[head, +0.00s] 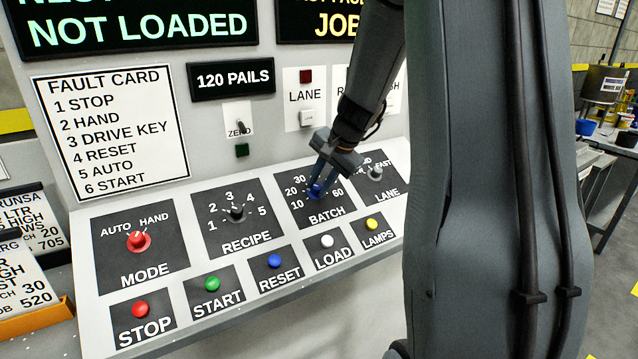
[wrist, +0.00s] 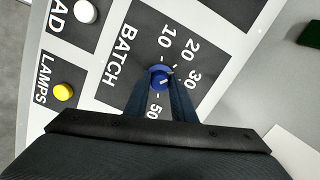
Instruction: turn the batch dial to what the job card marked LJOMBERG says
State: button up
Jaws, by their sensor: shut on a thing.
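The batch dial (head: 315,193) is a small blue knob on a black plate marked BATCH. It also shows in the wrist view (wrist: 160,80). My gripper (head: 318,186) reaches down to it, its two fingers shut on the knob's sides. In the wrist view a short white mark on the knob points to the 20 to 30 side; I cannot tell the exact number. No full LJOMBERG name shows.
The sloped panel also bears the mode dial (head: 138,240), recipe dial (head: 237,213) and lane dial (head: 375,173). Coloured buttons, including STOP (head: 140,309) and LAMPS (head: 372,224), line the front edge. Another card (head: 30,222) stands at far left, its name ending in RUNSA.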

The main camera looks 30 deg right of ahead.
jog(key=m, duration=0.5)
jog(key=shift+m+t+p, duration=0.3)
jog(key=shift+m+t, duration=0.1)
dwell(0.4)
jog(key=o, duration=1.1)
jog(key=shift+c, duration=0.2)
jog(key=v, duration=0.7)
jog(key=shift+s+r+b, duration=0.25)
jog(key=shift+r+b, duration=0.05)
jog(key=shift+r, duration=0.05)
jog(key=shift+d, duration=0.1)
jog(key=s+a+f+n+g, duration=0.2)
jog(key=s+a+f+n, duration=0.4)
jog(key=s+a+n, duration=0.3)
jog(key=s+a+f+n+g+h, duration=0.1)
jog(key=s+a+f+n+g, duration=0.2)
jog(key=s+a+f+n, duration=0.4)
jog(key=s+a+n, duration=0.3)
jog(key=shift+s+f+h, duration=0.25)
jog(key=shift+h, duration=0.05)
